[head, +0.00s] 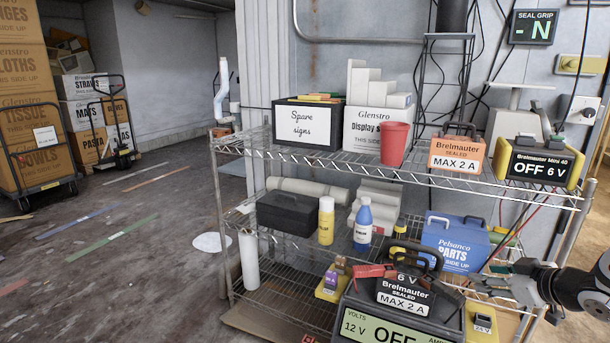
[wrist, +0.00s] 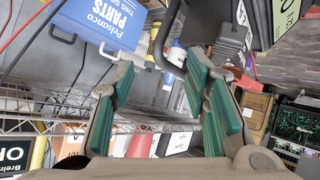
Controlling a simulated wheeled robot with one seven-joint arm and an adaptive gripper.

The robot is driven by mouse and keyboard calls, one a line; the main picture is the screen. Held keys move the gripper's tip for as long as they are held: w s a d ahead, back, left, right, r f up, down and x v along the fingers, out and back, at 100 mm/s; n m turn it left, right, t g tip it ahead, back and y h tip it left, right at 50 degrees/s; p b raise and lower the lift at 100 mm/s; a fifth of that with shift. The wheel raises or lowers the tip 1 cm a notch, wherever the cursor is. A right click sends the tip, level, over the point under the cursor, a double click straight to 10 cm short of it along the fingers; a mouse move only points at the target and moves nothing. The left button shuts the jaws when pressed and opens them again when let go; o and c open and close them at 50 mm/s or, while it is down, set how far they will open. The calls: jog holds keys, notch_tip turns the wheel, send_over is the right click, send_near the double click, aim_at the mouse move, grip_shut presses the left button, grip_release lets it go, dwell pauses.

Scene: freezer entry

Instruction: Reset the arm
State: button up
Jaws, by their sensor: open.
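My gripper (head: 492,279) is at the right side of the head view, in front of the wire rack, pointing left. In the wrist view my gripper (wrist: 160,72) shows two green-padded fingers spread apart with nothing between them. The blue Pelsanco parts box (head: 454,243) is just left of and behind the gripper in the head view. It also shows at the upper left of the wrist view (wrist: 103,22), apart from the fingers. The rest of my arm runs out of the right edge of the head view.
The wire rack (head: 330,158) holds a red cup (head: 395,144), an orange Brelmauter box (head: 457,155) and a black-and-yellow charger (head: 541,166) above. A large charger (head: 396,318) with a red clamp (head: 375,271) stands front and low. Cables hang at right. Floor at left is open.

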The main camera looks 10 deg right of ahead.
jog(key=s+a+r+m+g+h, duration=0.2)
jog(key=s+a+r+h, duration=0.15)
jog(key=r, duration=0.25)
jog(key=s+a+r+m+g+h, duration=0.2)
jog(key=s+a+r+g+h, duration=0.15)
jog(key=r, duration=0.35)
jog(key=s+a+m+g+y, duration=0.1)
jog(key=s+a+g+y, duration=0.45)
jog(key=s+a, duration=1.85)
notch_tip(320, 180, up, 23)
jog(key=s+d+t+p, duration=0.1)
jog(key=t+p, duration=0.2)
jog(key=p, duration=1.8)
jog(key=shift+d+f+t+y, duration=0.15)
jog(key=shift+f+t+y, duration=0.05)
jog(key=shift+t+y, duration=0.2)
jog(key=shift+s, duration=0.1)
